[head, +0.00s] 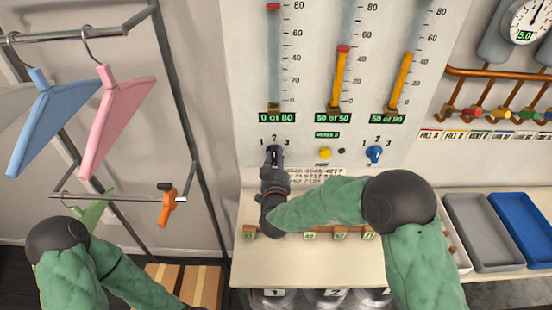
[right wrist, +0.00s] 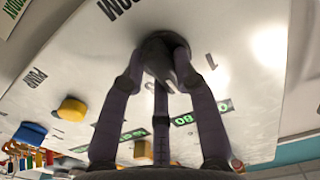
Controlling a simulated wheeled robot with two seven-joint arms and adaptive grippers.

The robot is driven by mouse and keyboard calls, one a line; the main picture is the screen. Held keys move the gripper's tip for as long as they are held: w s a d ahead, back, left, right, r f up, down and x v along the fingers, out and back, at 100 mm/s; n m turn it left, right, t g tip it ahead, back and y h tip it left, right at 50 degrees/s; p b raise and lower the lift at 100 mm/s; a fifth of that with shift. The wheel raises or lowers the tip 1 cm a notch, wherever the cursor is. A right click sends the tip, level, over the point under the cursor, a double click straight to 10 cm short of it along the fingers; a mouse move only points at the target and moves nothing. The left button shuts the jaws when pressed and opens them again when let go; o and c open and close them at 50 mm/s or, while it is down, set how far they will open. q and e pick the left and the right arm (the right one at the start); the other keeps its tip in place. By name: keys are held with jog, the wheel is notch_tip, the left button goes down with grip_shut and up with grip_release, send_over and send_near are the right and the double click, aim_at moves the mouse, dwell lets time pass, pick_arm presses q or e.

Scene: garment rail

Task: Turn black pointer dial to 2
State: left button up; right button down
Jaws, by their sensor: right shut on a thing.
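The black pointer dial (head: 274,150) is on the white panel below the left gauge, with the marks 1, 2 and 3 around it. My right gripper (head: 274,164) is at the dial and mostly covers it. In the right wrist view its dark fingers (right wrist: 160,65) are closed around the black dial (right wrist: 157,48). Which mark the pointer faces is hard to tell, as the fingers hide much of it. My left forearm is at the lower left, and its gripper is out of the picture.
A yellow button (head: 325,153) and a blue dial (head: 374,154) are to the right of the black dial. A shelf (head: 262,268) with small tags lies below. A rail with blue (head: 43,120) and pink (head: 116,115) hangers stands left. Grey (head: 482,230) and blue (head: 525,225) trays lie right.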

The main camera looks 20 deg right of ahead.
jog(key=c, duration=0.9)
grip_release()
jog(key=shift+c, duration=0.2)
jog(key=shift+s, duration=0.15)
jog(key=v, duration=1.1)
jog(key=shift+s, duration=0.35)
jog(key=shift+a, duration=0.15)
